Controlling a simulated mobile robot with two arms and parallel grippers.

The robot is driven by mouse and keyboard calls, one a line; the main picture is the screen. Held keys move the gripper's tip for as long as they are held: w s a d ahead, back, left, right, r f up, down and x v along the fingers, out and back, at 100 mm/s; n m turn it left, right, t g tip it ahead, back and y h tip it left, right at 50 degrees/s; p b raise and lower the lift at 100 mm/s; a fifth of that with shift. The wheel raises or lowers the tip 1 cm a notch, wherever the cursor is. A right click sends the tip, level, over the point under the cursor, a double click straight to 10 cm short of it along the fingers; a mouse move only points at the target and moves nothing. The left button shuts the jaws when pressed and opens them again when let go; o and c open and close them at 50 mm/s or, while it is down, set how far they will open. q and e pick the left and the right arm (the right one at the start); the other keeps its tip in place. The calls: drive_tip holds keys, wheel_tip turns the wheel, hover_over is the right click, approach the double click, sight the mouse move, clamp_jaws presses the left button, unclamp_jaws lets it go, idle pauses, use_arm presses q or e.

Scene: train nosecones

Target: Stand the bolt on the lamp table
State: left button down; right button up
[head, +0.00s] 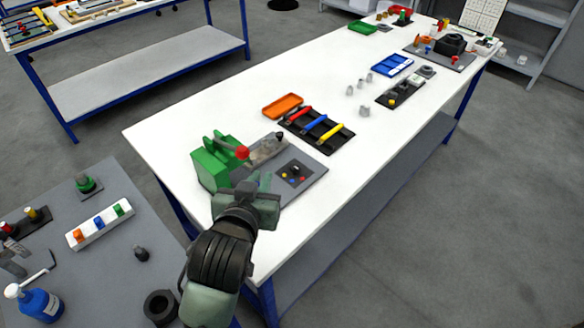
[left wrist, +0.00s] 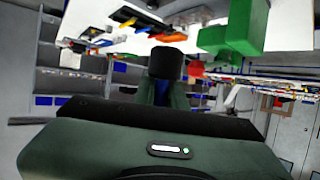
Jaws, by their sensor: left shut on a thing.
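My left gripper (head: 258,182) is above the near end of the long white table (head: 215,115), in front of the green clamp fixture. In the left wrist view its fingers (left wrist: 166,92) are shut on a dark, blunt-ended piece (left wrist: 168,62), which looks like the bolt. Its lower part is hidden between the fingers, and I cannot make it out in the head view. A grey table (head: 120,215) at the left carries a green-domed piece (head: 85,183) that may be a lamp. I cannot tell for sure which table is the lamp table. My right gripper is not in view.
The green clamp fixture (head: 210,165) has a red ball lever (head: 242,152). Beyond it are an orange tray (head: 282,105) and a black tray with coloured handles (head: 316,129). The grey table holds a white button strip (head: 99,225), a blue bottle (head: 40,304) and a dark ring (head: 160,306).

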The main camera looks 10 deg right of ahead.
use_arm(q)
hover_over(268, 239)
wheel_tip(268, 239, down, 15)
drive_tip(key=shift+f+p, duration=0.1)
drive_tip(key=shift+p, duration=0.2)
drive_tip(key=shift+f, duration=2.35)
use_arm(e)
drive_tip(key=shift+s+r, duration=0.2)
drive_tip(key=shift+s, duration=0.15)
use_arm(q)
drive_tip(key=shift+f, duration=0.2)
drive_tip(key=c, duration=1.5)
unclamp_jaws()
drive_tip(key=shift+o, duration=0.2)
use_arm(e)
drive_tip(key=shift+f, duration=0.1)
use_arm(q)
drive_tip(key=shift+r, duration=0.1)
